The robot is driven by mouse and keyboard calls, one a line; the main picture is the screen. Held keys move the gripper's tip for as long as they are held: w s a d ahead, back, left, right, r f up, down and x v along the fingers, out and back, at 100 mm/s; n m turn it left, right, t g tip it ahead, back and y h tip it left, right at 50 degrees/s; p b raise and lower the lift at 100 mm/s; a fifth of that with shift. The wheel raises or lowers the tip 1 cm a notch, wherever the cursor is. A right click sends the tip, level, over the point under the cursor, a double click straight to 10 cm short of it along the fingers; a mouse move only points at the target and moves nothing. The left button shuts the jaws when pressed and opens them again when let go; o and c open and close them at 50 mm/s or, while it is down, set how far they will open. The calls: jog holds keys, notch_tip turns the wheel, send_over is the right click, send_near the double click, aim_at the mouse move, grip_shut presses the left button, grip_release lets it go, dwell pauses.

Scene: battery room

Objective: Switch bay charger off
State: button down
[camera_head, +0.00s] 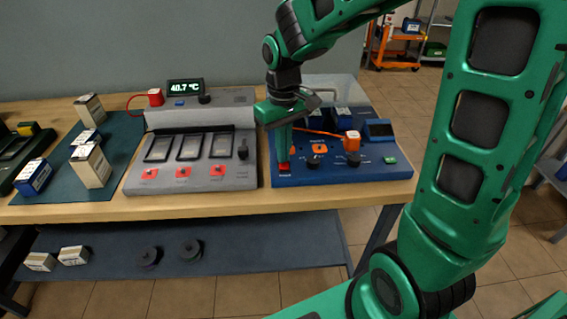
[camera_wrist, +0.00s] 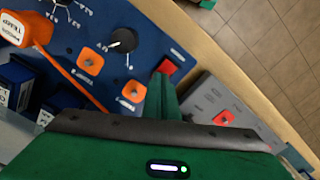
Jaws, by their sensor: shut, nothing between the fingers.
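A blue charger unit (camera_head: 350,176) stands on the bench, with batteries in its back part. Its panel (camera_wrist: 150,30) fills the upper left of the wrist view. A red switch (camera_head: 284,168) sits at the panel's left front; it also shows in the wrist view (camera_wrist: 168,67). My gripper (camera_head: 284,154) points down with its fingers shut and empty, right at the red switch. In the wrist view the fingertips (camera_wrist: 160,82) are beside the red switch; I cannot tell whether they touch it. Two orange switches (camera_wrist: 132,91) and a black knob (camera_wrist: 123,40) are nearby.
A grey unit (camera_head: 190,180) with a 40.7 °C display (camera_head: 185,87) and several red switches stands close on the left. An orange plug (camera_head: 352,141) with an orange cable is on the blue unit. Boxes (camera_head: 92,165) stand on a mat farther left.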

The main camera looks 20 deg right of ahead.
notch_tip(320, 180, up, 7)
dwell(1.1)
jog(key=s+d+f+m, duration=0.1)
jog(key=s+d+m, duration=0.3)
jog(key=s+d, duration=0.4)
jog(key=s+d+f+m, duration=0.2)
jog(key=s+d+m, duration=0.2)
jog(key=s+d, duration=0.5)
jog(key=s, duration=0.6)
jog(key=shift+s+d+f+m, duration=0.15)
jog(key=shift+d+m, duration=0.15)
jog(key=shift+m, duration=0.1)
